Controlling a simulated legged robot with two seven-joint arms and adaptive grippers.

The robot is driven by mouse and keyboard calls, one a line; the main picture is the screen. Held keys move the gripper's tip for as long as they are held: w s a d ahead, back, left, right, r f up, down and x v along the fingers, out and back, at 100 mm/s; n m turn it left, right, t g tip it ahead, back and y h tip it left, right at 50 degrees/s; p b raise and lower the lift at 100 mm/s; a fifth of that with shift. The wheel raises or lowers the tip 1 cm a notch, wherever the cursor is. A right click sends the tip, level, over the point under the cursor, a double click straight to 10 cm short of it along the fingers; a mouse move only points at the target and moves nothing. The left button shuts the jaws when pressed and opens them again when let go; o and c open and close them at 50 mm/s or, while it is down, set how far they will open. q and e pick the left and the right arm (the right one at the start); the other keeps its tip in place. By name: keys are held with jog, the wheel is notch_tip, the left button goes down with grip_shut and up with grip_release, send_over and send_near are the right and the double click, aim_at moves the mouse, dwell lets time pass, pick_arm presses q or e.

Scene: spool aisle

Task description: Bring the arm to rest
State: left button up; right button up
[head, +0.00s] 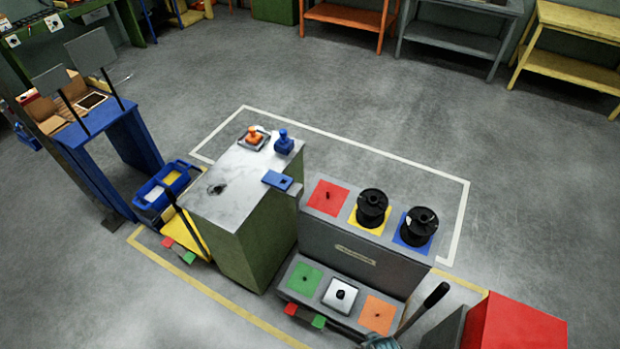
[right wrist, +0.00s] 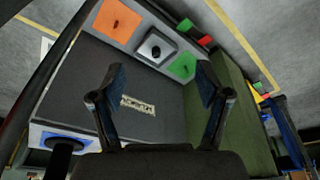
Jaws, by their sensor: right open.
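My right gripper (right wrist: 160,88) is open in the right wrist view, its two dark fingers spread with nothing between them. Behind the fingers is the front of the grey stepped stand (head: 350,258), with its label (right wrist: 138,105). The fingers appear apart from the stand. In the head view, a small bluish part at the bottom edge may be this gripper, mostly cut off. My left gripper is not in view.
Black spools (head: 371,208) (head: 420,226) stand on the stand's yellow and blue squares. The lower step has green, white and orange squares. A green cabinet (head: 262,245) is beside it. A red box (head: 515,325) is at lower right.

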jog(key=s+d+f+g, duration=0.1)
jog(key=s+f, duration=0.3)
jog(key=f, duration=0.5)
jog(key=s+f, duration=0.4)
jog(key=f, duration=0.6)
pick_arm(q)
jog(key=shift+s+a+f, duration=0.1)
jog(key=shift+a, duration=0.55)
pick_arm(e)
jog(key=s+d+f, duration=0.2)
jog(key=s+f, duration=0.6)
jog(key=s, duration=0.4)
jog(key=shift+s+d+g, duration=0.2)
jog(key=shift+s+g, duration=0.2)
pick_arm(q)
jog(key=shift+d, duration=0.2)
pick_arm(e)
jog(key=shift+d, duration=0.15)
